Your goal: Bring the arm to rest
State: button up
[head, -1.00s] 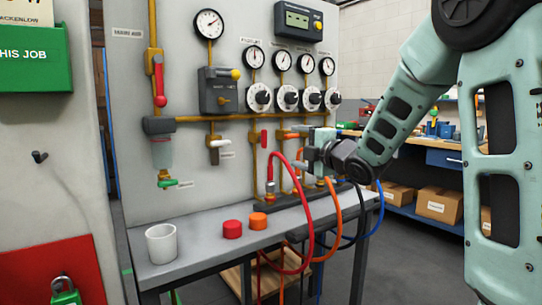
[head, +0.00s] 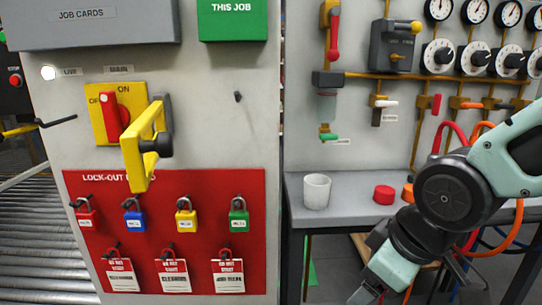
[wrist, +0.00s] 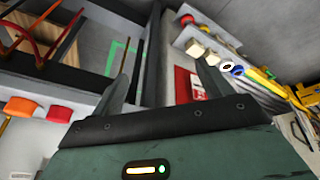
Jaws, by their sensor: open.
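My arm shows at the right of the head view, bent at a dark round joint, with its pale green lower end pointing down and left in front of the grey bench (head: 345,205). The fingertips are not clear there. In the wrist view my gripper (wrist: 168,75) has its two dark fingers spread apart, with nothing held between them. The gripper appears clear of the bench and the panels, though its exact distance cannot be told.
A white cup (head: 316,192), a red cap (head: 384,194) and an orange cap (head: 408,193) stand on the bench. A red lock-out board (head: 90,245) with padlocks and a yellow-handled switch (head: 146,150) is at left. Red and orange hoses (head: 519,235) hang near my arm.

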jog(key=s+a+f+m+g+h, duration=0.15)
jog(key=s+g, duration=0.25)
jog(key=s, duration=0.7)
notch_tip(320, 180, up, 21)
jog(key=p, duration=2.1)
jog(key=shift+s+a, duration=0.2)
jog(key=shift+s, duration=0.25)
